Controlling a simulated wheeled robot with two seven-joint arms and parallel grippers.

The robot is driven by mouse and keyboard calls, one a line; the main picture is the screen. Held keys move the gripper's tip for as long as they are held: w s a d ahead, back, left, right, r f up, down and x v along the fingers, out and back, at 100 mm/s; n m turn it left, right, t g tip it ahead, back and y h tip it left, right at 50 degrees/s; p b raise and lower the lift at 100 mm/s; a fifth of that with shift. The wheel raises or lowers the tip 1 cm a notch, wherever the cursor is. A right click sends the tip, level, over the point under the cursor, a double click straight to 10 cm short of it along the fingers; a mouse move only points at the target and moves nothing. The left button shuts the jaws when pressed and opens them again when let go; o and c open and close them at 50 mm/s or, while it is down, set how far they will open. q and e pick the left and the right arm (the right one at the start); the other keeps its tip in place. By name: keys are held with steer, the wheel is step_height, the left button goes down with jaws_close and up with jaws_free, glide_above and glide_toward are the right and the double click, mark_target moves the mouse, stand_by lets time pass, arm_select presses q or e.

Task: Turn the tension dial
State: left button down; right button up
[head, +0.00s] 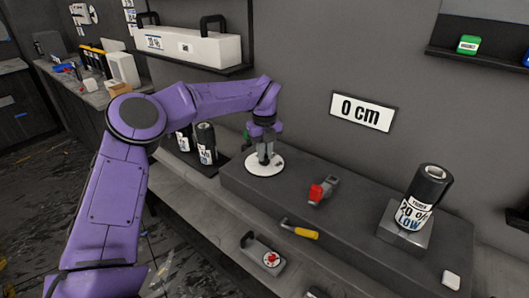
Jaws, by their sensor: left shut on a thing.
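The tension dial (255,168) appears to be the round white disc on top of the long dark grey bench unit at centre. My left gripper (265,157) points down over the disc and is shut on the dial's grip at its middle. The fingers hide most of that grip, and any marks on the disc are too small to read. My right gripper is not in view.
A wall sign (362,111) reads "0 cm". Black rolls (206,142) stand to the left.

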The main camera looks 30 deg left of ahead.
arm_select(q)
steer(key=c, duration=1.1)
jaws_free()
step_height(320, 180, up, 11)
steer(key=shift+f, duration=0.2)
